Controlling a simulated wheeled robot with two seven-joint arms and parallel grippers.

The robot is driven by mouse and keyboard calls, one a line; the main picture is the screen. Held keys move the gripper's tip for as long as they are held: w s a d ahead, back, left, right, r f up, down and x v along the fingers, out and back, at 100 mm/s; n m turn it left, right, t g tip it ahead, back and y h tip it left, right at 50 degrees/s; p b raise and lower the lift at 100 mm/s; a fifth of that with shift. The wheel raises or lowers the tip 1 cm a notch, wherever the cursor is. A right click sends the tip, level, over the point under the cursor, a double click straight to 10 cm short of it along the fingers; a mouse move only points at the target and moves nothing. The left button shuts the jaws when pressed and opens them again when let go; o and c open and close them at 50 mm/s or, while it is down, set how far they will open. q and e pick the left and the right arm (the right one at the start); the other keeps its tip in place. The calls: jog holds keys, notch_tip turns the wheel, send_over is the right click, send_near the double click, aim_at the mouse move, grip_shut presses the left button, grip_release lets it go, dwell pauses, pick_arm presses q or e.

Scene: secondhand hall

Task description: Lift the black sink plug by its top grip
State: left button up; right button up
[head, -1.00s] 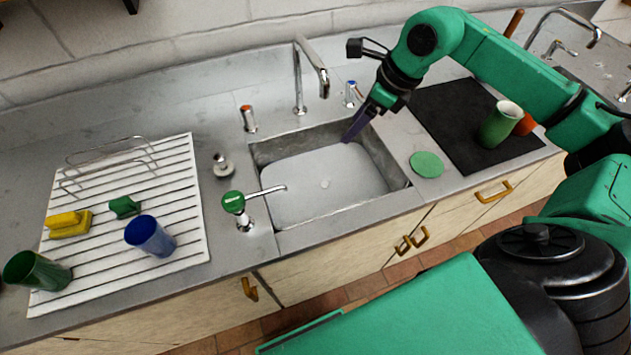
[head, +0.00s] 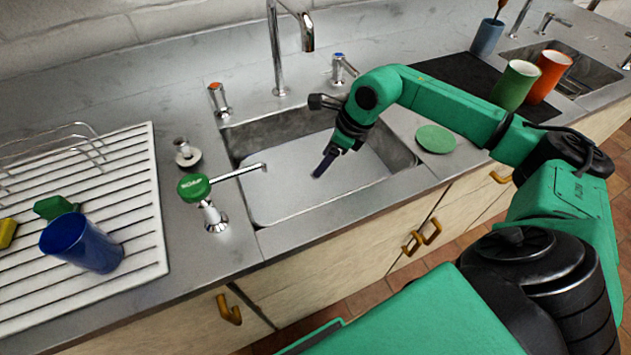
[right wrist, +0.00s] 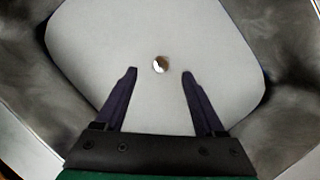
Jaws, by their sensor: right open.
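I see no clearly black sink plug. A small plug-like piece (head: 187,157) with a pale round base and a metal knob on top stands on the counter left of the sink, behind the green-topped dispenser. My right gripper (head: 322,167) is above the sink basin (head: 290,187), pointing down, well to the right of that piece. In the right wrist view its two dark fingers (right wrist: 158,72) are apart with nothing held between them. A small round metallic drain (right wrist: 160,64) shows on the pale basin floor beyond the fingertips. My left gripper is not in view.
The green-topped dispenser (head: 195,188) has a spout reaching over the basin. A tall tap (head: 276,50) stands behind the sink. A white ribbed drainer (head: 140,215) with a blue cup (head: 82,243) lies left. A green disc (head: 435,139) lies right.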

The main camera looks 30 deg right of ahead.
aim_at(316, 181)
jog(key=p+x, duration=0.1)
jog(key=x, duration=0.6)
jog(key=shift+d+p, duration=0.1)
jog(key=shift+p, duration=0.2)
jog(key=shift+w+f, duration=0.15)
jog(key=shift+f, duration=0.2)
grip_shut()
